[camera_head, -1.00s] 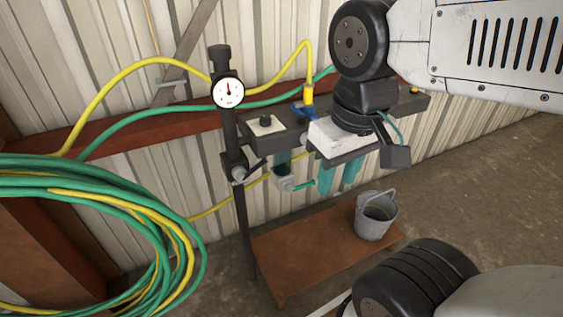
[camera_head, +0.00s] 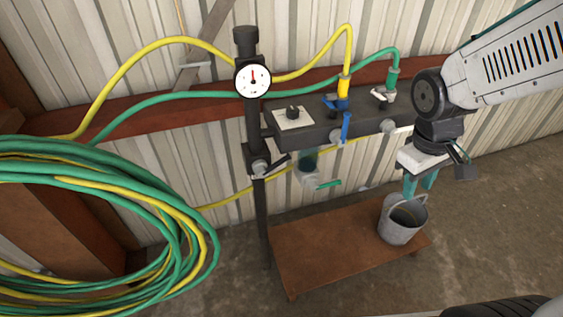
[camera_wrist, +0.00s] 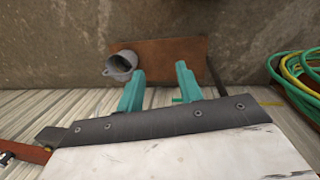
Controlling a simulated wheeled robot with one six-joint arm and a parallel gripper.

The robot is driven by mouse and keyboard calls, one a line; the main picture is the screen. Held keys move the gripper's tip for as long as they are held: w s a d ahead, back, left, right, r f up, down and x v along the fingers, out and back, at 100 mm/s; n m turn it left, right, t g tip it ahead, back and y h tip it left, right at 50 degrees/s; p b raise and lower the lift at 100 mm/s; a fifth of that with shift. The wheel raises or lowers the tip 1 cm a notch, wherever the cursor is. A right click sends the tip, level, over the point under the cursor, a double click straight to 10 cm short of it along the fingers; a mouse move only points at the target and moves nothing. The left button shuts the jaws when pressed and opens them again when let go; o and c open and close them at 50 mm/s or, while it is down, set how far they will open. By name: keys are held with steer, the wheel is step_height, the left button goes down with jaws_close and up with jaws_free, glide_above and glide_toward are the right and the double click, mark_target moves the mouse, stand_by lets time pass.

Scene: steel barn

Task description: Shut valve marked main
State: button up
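A dark manifold bar (camera_head: 310,128) is on the wall with several valves. A black knob on a white plate (camera_head: 292,117) is at its left end. A blue lever (camera_head: 334,103) is at the yellow hose fitting. A pale lever (camera_head: 380,95) is at the green hose fitting. A green lever (camera_head: 328,184) sits below, and a black lever (camera_head: 276,160) on the pipe. No "main" marking is readable. My gripper (camera_head: 419,190) is open and empty, right of the manifold above the bucket; its teal fingers are apart in the wrist view (camera_wrist: 160,70).
A gauge (camera_head: 253,79) tops the black pipe (camera_head: 262,215). A coil of green and yellow hose (camera_head: 120,200) fills the left. A metal bucket (camera_head: 401,222) stands on a low brown bench (camera_head: 310,250). Bare floor lies right.

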steer(key=w+a+f+n+t, duration=0.1)
steer(key=w+f+n+t, duration=0.1)
steer(key=w+f+n, duration=0.7)
steer(key=n+t+y, duration=0.6)
steer(key=n+y, duration=0.9)
steer(key=n, duration=0.7)
glide_toward(279, 163)
steer(key=f+x, duration=0.1)
steer(key=x, duration=0.9)
steer(key=shift+w+r, duration=0.25)
steer(key=shift+w, duration=0.15)
jaws_close()
